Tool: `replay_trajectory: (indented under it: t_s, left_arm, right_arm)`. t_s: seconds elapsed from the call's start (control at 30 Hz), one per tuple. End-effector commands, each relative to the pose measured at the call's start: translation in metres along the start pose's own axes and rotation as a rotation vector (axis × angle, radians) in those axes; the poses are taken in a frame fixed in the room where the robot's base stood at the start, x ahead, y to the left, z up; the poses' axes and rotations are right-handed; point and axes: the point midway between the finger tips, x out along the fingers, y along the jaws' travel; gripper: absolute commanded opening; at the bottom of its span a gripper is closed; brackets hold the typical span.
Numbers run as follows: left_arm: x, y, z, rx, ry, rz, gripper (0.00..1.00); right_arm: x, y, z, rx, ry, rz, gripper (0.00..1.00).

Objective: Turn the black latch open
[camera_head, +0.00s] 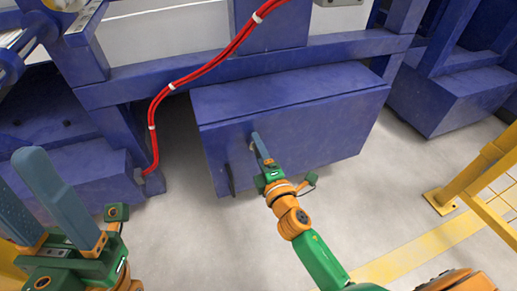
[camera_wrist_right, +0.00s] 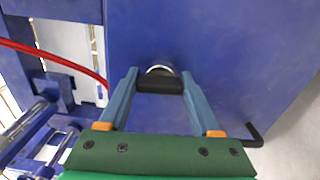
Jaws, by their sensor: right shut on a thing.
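The black latch (camera_wrist_right: 160,84) sits on a round light base on the blue cabinet (camera_head: 300,112). In the right wrist view it lies crosswise between the two fingers of my right gripper (camera_wrist_right: 159,76), which is shut on its ends. In the head view my right gripper (camera_head: 256,138) meets the left part of the cabinet's front and mostly hides the latch. My left gripper (camera_head: 18,168) is open and empty at the lower left of the head view, away from the cabinet.
A black handle (camera_head: 230,180) sticks out from the cabinet's front near the right gripper; it also shows in the right wrist view (camera_wrist_right: 252,136). A red cable (camera_head: 190,78) runs left of the cabinet. A yellow railing (camera_head: 468,175) stands at right. Grey floor in front is clear.

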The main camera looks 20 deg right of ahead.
Motion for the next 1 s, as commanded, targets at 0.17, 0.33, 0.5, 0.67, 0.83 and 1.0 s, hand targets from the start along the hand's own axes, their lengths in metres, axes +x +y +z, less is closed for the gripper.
replay_trajectory:
  t_s: [0.17,0.33,0.5,0.67,0.83,1.0]
  left_arm:
    - [0.0002,0.0,-0.0001,0.0,0.002,0.0,0.5]
    - [0.0001,-0.0001,0.0,0.0,0.001,0.0,0.5]
    - [0.0,-0.0001,0.0001,0.0,0.001,0.0,0.5]
    - [-0.0004,-0.0001,0.0004,0.0,-0.002,-0.001,0.5]
    - [-0.0011,-0.0002,0.0009,0.0,-0.006,-0.002,0.5]
    - [-0.0012,-0.0002,0.001,0.0,-0.007,-0.002,0.5]
  right_arm:
    - [-0.0001,-0.0004,-0.0001,0.055,0.0,-0.001,0.09]
    - [-0.0001,-0.0005,-0.0002,0.08,0.001,-0.001,0.09]
    - [-0.0001,-0.0005,-0.0002,0.087,0.001,-0.001,0.1]
    - [-0.0001,-0.0005,-0.0002,0.088,0.001,-0.001,0.1]
    - [-0.0001,-0.0004,-0.0002,0.087,0.0,-0.001,0.84]
    - [0.0,-0.0004,-0.0001,0.085,0.0,-0.001,0.95]
